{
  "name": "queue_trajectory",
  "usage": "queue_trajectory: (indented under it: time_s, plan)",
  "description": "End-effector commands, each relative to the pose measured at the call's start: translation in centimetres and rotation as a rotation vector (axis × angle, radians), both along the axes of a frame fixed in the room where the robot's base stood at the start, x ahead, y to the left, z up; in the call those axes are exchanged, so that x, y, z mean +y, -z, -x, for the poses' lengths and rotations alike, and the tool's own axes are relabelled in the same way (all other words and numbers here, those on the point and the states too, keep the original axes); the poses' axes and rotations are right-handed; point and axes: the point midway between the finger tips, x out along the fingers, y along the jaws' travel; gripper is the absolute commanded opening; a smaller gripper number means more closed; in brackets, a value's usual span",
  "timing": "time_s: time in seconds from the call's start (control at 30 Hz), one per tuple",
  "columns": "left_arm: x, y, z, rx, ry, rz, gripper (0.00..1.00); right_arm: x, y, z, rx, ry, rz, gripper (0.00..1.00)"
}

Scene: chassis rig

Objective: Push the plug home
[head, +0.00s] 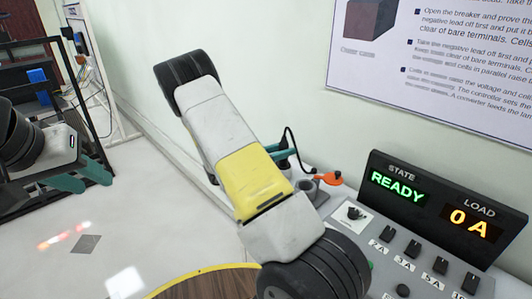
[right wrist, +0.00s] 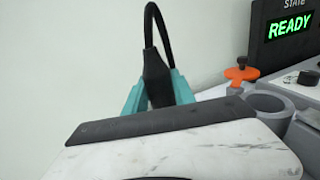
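The black plug (right wrist: 155,80) stands upright in the right wrist view, with its black cable looping up from its top. The teal fingers of my right gripper (right wrist: 158,92) are on either side of it and appear closed on it. In the head view my right gripper (head: 284,154) is partly hidden behind its own arm, and the cable (head: 292,140) arches beside it. The plug's lower end and whatever is under it are hidden. My left gripper (head: 82,180) is empty at the far left, its teal fingers apart.
A grey console carries a display (head: 440,208) reading READY and 0 A, a row of black knobs (head: 413,255) and a white plate (head: 352,214) with a black fitting. An orange-topped part (head: 328,178) and a grey round holder (right wrist: 268,103) are right of my right gripper.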

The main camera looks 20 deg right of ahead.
Motion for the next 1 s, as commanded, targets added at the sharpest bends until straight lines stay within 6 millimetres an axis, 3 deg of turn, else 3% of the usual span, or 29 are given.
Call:
queue_trajectory:
  time_s: [0.03, 0.13, 0.57, 0.87, 1.0]
  plan:
    - [0.0, 0.0, 0.0, 0.000, 0.000, 0.000, 0.36, 0.0, 0.0, 0.0, 0.000, 0.000, 0.000, 0.18]
    - [0.0, 0.0, 0.0, 0.000, 0.000, 0.000, 0.36, 0.0, 0.0, 0.0, 0.000, 0.000, 0.000, 0.00]
    - [0.0, 0.0, 0.0, 0.000, 0.000, 0.000, 0.36, 0.0, -0.3, 0.0, -0.001, 0.000, 0.001, 0.00]
    - [0.0, 0.0, 0.0, 0.000, 0.000, 0.000, 0.36, 0.0, -3.8, 0.0, -0.005, 0.000, -0.001, 0.00]
    - [0.0, 0.0, 0.0, 0.000, 0.000, 0.000, 0.36, 2.0, -3.8, 2.2, 0.002, -0.003, -0.001, 0.00]
